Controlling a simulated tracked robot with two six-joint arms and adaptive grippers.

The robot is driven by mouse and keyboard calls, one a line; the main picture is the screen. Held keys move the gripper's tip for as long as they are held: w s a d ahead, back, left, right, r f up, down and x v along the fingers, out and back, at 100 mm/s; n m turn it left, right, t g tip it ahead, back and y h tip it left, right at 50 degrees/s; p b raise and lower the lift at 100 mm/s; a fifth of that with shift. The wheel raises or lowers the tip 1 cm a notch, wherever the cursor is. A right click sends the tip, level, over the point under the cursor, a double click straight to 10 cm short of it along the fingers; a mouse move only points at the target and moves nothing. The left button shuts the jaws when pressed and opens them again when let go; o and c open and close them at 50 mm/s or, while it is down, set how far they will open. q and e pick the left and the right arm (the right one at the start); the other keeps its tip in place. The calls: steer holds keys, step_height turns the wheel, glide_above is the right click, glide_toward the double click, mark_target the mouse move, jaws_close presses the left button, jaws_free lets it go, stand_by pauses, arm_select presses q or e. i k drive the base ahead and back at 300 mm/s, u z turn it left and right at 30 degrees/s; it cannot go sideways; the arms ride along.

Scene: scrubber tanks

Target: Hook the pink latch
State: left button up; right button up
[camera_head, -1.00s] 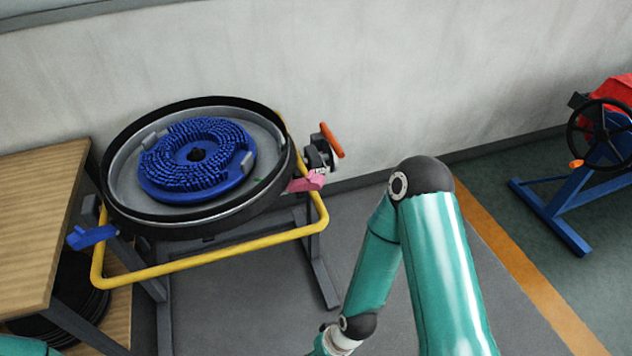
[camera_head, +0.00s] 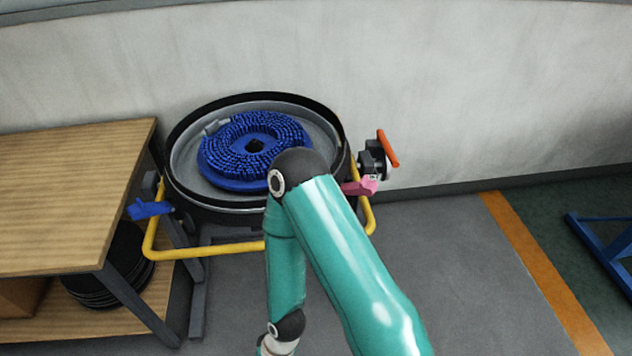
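The pink latch (camera_head: 361,187) sits on the right side of the round black-rimmed tank (camera_head: 184,190). My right arm passes in front of the tank's front right part and hides the latch's left end. I cannot tell whether the latch is hooked. A blue latch (camera_head: 149,209) sticks out at the tank's left side. A blue round brush (camera_head: 222,172) lies inside the tank, partly hidden by my arm. My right gripper is below the picture's bottom edge, and only the arm leading down to it shows. My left gripper is not in view.
A yellow tube frame (camera_head: 205,250) runs around the tank's front. An orange-handled valve (camera_head: 387,148) stands right of the tank. A wooden table (camera_head: 70,190) with black discs (camera_head: 105,275) below is at left. A blue stand (camera_head: 600,250) is far right. Grey floor between is clear.

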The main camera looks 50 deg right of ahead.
mark_target(366, 187)
steer(key=z, duration=0.7)
steer(key=i, duration=0.15)
steer(key=u, duration=1.95)
steer(key=k, duration=2.4)
steer(key=z, duration=1.4)
steer(key=i, duration=1.05)
steer(key=z, duration=0.05)
